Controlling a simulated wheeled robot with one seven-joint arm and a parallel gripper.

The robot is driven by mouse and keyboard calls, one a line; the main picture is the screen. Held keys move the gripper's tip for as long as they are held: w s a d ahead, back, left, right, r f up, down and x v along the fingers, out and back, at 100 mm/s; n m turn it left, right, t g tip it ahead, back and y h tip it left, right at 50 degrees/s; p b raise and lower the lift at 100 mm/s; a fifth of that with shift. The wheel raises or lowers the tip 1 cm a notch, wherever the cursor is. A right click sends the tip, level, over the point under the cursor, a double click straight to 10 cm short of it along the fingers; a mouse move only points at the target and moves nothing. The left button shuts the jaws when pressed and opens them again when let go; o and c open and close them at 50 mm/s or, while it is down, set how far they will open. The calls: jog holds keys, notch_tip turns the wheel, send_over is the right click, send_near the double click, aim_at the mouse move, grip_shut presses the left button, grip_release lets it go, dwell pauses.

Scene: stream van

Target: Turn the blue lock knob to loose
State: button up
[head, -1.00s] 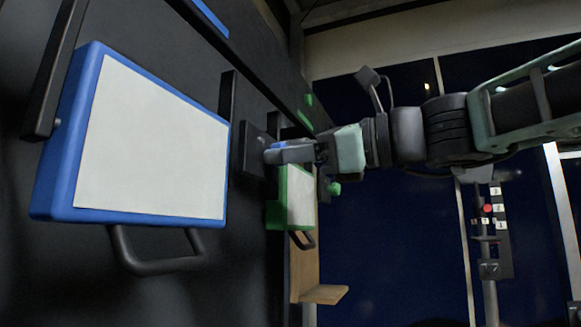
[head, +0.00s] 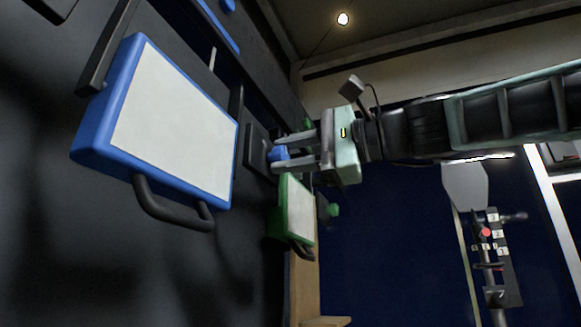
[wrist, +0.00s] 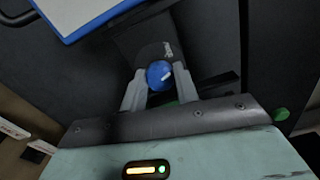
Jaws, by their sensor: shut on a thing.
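The blue lock knob (head: 279,154) sits on a dark plate (head: 257,147) on the wall, right of the blue-framed panel. My gripper (head: 283,154) has one finger above and one below the knob in the head view. In the wrist view its fingertips (wrist: 160,80) lie on both sides of the knob, shut on it.
The blue-framed white panel (head: 172,120) with a black handle (head: 170,208) is left of my gripper. A smaller green-framed panel (head: 298,208) hangs just below it. A green knob (head: 333,210) is to its right. A post with levers (head: 490,250) stands at the far right.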

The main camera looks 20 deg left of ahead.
jog(key=shift+f+n+b, duration=0.1)
jog(key=shift+n+b, duration=0.9)
jog(key=shift+n, duration=1.2)
jog(key=o, duration=1)
jog(key=d+b, duration=0.2)
jog(key=d, duration=0.3)
jog(key=s+d+b, duration=0.1)
jog(key=d+b, duration=0.1)
jog(key=d, duration=0.4)
jog(key=d+b, duration=0.3)
jog(key=d, duration=0.3)
jog(key=shift+s+d, duration=0.2)
jog(key=shift+s, duration=0.05)
